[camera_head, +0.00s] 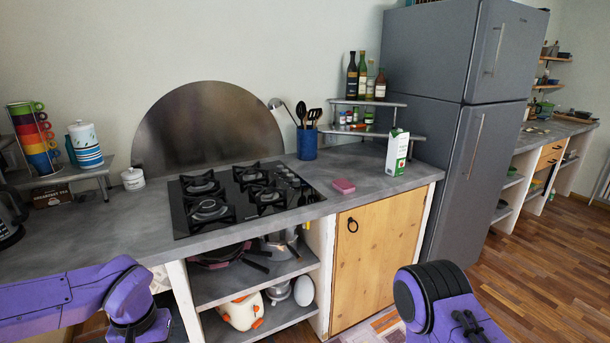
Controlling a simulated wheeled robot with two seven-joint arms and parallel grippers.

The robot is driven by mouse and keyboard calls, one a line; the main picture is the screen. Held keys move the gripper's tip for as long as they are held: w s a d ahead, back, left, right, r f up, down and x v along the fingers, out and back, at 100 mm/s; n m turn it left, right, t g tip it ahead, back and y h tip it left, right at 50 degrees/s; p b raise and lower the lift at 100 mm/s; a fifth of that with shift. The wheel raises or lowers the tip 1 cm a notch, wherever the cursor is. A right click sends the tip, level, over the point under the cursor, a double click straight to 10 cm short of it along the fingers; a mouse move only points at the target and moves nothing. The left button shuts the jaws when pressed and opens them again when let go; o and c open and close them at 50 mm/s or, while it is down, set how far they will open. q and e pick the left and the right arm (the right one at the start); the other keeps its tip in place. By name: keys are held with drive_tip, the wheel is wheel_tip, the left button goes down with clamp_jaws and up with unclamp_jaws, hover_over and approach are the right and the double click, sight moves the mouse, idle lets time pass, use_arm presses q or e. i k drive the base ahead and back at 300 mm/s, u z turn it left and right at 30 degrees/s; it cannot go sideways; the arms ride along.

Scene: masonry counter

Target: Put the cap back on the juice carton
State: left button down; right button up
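The juice carton (397,153), white with a green and red print, stands upright on the right part of the grey counter, in front of the corner shelf. It is too small to tell whether its spout is bare. I cannot make out a separate cap on the counter. My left arm comes in at the lower left and my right arm at the lower right. Only purple and black arm links show. Both grippers are outside the picture, and neither arm is near the carton.
A pink sponge-like block (343,186) lies left of the carton. A black gas hob (240,197) fills the counter's middle. A blue utensil pot (307,143) and a corner shelf (372,132) with bottles stand behind. A grey fridge (440,140) borders the counter's right end.

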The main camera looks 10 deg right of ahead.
sight(398, 139)
drive_tip(key=z, duration=1.1)
drive_tip(key=i, duration=1.5)
drive_tip(key=u, duration=0.1)
